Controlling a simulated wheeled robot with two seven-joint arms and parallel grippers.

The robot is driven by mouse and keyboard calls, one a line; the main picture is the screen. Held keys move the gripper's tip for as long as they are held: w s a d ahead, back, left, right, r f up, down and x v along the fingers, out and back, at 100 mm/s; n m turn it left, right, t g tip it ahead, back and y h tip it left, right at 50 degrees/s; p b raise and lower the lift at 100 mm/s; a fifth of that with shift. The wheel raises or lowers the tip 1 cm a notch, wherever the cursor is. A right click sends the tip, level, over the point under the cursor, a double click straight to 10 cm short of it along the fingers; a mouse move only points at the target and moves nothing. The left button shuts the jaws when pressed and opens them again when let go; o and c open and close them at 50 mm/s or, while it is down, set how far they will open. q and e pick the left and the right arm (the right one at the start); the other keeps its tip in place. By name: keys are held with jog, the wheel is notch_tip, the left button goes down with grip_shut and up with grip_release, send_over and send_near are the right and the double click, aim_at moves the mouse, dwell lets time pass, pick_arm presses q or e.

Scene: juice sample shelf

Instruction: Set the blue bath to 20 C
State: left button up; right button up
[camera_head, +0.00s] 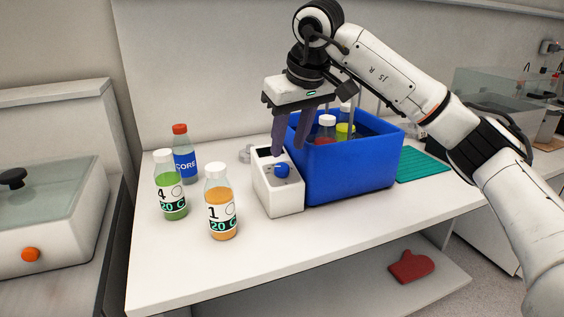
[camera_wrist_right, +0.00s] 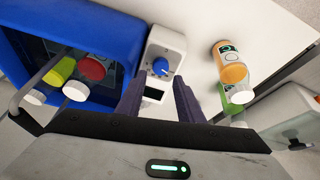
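The blue bath (camera_head: 350,175) is an open blue tub with bottles inside, right of centre on the white bench. A white control box (camera_head: 278,199) is at its left side, with a blue knob (camera_head: 282,170) and a dark display. In the right wrist view the knob (camera_wrist_right: 160,67) carries a pale pointer mark, and the display (camera_wrist_right: 152,94) shows no readable number. My right gripper (camera_head: 291,148) is open and empty above the control box, fingers pointing down. In its wrist view the knob lies just beyond the gap between the fingertips (camera_wrist_right: 157,83). My left gripper is out of view.
A green mat (camera_head: 424,165) lies right of the bath. The bench front (camera_head: 190,270) is clear. A red mitt (camera_head: 411,266) lies below.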

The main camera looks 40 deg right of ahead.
aim_at(282, 166)
jog(key=x, duration=0.6)
jog(key=shift+w+f, duration=0.15)
jog(key=shift+f, duration=0.25)
jog(key=c, duration=0.8)
